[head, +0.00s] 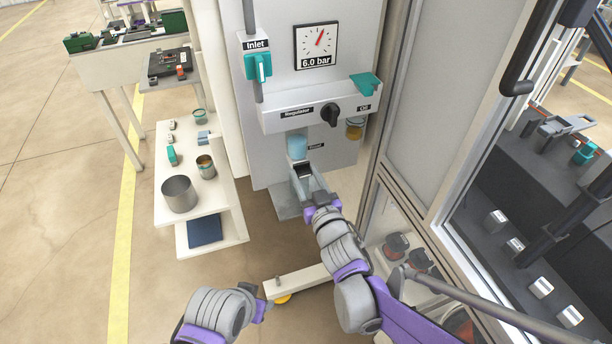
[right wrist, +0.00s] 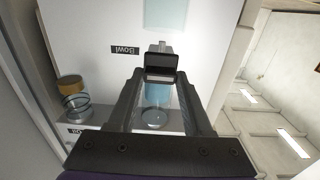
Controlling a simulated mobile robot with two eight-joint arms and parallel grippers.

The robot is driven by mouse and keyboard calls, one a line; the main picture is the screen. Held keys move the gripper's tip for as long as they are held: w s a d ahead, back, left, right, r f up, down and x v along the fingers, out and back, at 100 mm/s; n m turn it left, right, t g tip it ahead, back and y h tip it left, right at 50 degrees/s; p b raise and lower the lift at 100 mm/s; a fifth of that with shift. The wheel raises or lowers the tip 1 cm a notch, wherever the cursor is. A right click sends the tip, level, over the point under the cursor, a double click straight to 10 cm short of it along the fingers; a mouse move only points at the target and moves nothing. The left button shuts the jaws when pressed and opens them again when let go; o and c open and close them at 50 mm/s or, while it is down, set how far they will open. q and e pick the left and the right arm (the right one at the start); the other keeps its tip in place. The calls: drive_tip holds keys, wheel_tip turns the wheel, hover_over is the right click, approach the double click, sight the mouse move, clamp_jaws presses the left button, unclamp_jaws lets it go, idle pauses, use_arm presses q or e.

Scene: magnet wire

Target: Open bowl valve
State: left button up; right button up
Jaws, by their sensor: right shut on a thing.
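The bowl valve is a small black handle (head: 303,170) below the pale blue bowl (head: 298,145) on the grey air panel. The "Bowl" label (head: 316,147) is to the bowl's right. My right gripper (head: 304,176) is shut on the handle, its fingers on either side. The right wrist view shows the black handle (right wrist: 162,66) between the fingertips, with a short grey stem beyond it. The bowl (right wrist: 157,92) shows between the fingers.
Above the bowl are a black regulator knob (head: 330,114), a teal inlet handle (head: 258,68), a teal oil handle (head: 366,83) and a gauge (head: 317,46) marked 6.0 bar. A white shelf (head: 226,222) with cans stands left. A glass-doored machine (head: 410,130) is close on the right.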

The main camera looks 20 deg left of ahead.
clamp_jaws()
drive_tip(key=shift+n, duration=0.4)
drive_tip(key=n, duration=0.3)
drive_tip(key=shift+a+n, duration=0.1)
drive_tip(key=shift+n, duration=0.2)
drive_tip(key=n, duration=0.3)
drive_tip(key=shift+s+n, duration=0.1)
drive_tip(key=shift+n, duration=0.3)
drive_tip(key=n+p, duration=0.1)
drive_tip(key=n, duration=0.4)
drive_tip(key=shift+a+f, duration=0.1)
drive_tip(key=shift+f, duration=0.05)
drive_tip(key=shift+f+n+p, duration=0.1)
drive_tip(key=shift+n+p, duration=0.5)
drive_tip(key=shift+n, duration=1.8)
